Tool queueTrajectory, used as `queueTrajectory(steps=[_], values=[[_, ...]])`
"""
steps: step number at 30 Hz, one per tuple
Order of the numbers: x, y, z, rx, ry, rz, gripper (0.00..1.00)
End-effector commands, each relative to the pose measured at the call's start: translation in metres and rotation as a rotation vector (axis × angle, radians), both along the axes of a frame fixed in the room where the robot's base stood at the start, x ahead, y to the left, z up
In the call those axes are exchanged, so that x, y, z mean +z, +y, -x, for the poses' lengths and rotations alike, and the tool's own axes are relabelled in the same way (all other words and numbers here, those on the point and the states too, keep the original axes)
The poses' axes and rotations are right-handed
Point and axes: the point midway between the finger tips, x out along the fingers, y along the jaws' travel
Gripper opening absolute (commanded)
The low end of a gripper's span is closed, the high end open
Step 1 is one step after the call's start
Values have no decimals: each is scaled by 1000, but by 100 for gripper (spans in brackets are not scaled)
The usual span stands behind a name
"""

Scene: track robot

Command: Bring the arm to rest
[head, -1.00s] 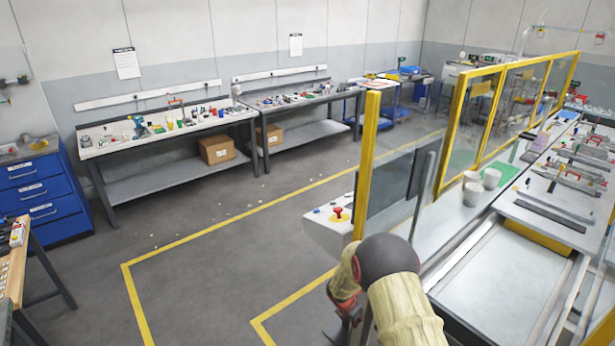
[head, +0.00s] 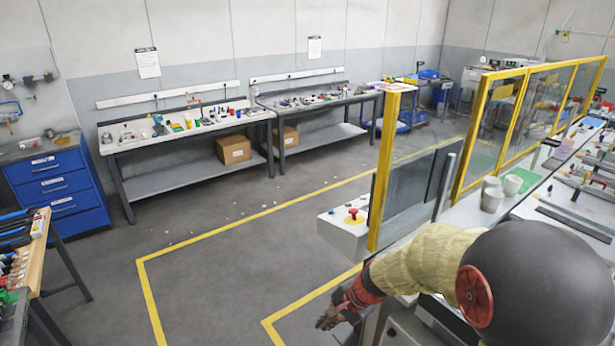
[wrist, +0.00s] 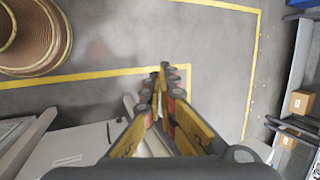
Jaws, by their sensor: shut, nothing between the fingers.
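My arm enters the head view at the lower right, with a large dark joint and a cream sleeve. My gripper (head: 328,318) hangs at the arm's end, above the grey floor beside the yellow floor line. In the wrist view my gripper (wrist: 163,72) points out over the floor with its fingers together. Nothing is held between the fingers.
A control box with a red button (head: 352,218) stands behind my arm, next to the yellow-framed guard (head: 388,170). White cups (head: 492,195) stand on the bench at right. The floor (head: 215,275) left of my gripper is clear. A blue drawer cabinet (head: 58,190) stands at left.

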Motion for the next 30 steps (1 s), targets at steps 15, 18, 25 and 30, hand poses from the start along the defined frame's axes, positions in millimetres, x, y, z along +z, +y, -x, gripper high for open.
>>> queueTrajectory(steps=[15, 18, 25, 30], values=[[107, -96, 190, 805, -167, 417, 0], [120, -115, 212, 837, -201, 500, 0], [154, -135, 239, 809, -346, 633, 0], [177, -137, 244, 771, -431, 671, 0]])
